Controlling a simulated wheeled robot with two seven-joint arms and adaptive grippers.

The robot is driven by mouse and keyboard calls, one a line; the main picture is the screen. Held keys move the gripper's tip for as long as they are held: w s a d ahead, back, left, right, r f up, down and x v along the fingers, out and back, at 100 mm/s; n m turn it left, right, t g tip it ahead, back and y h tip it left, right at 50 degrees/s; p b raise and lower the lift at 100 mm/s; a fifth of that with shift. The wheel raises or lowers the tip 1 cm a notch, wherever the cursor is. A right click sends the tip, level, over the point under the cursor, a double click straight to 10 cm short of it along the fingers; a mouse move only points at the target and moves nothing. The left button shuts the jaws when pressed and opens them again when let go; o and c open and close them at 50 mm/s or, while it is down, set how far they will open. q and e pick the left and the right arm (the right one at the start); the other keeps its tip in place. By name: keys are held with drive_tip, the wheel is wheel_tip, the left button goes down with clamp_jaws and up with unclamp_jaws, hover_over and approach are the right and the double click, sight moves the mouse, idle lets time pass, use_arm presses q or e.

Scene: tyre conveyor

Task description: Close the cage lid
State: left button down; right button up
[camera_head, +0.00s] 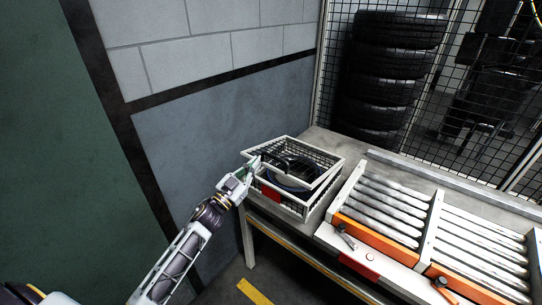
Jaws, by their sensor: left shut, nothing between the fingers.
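A cage (318,206) with pale rims and dark wire mesh sits on the left end of the grey bench. Its lid (316,150), a pale frame with black mesh, is at the top; a dark ring-shaped item shows within the cage. A red plate (270,193) is on the front. My left gripper (253,166) is at the cage's left front corner, close to the pale frame, its fingers shut with nothing between them. Whether it touches the frame I cannot tell. How far the lid is tilted is hard to tell. My right gripper is not in view.
Roller conveyor sections (385,208) with orange front edges stand to the right of the cage. A grey-blue wall (215,135) rises behind and left. A wire fence with stacked tyres (390,60) is behind the bench. The bench (350,160) has a bare strip behind the rollers.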

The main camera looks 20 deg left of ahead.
use_arm(q)
drive_tip(key=shift+n, duration=1.4)
drive_tip(key=shift+w, duration=0.15)
drive_tip(key=shift+p+x, duration=0.9)
drive_tip(key=shift+x, duration=3.85)
drive_tip(key=shift+f, duration=1.95)
drive_tip(key=shift+b, duration=0.3)
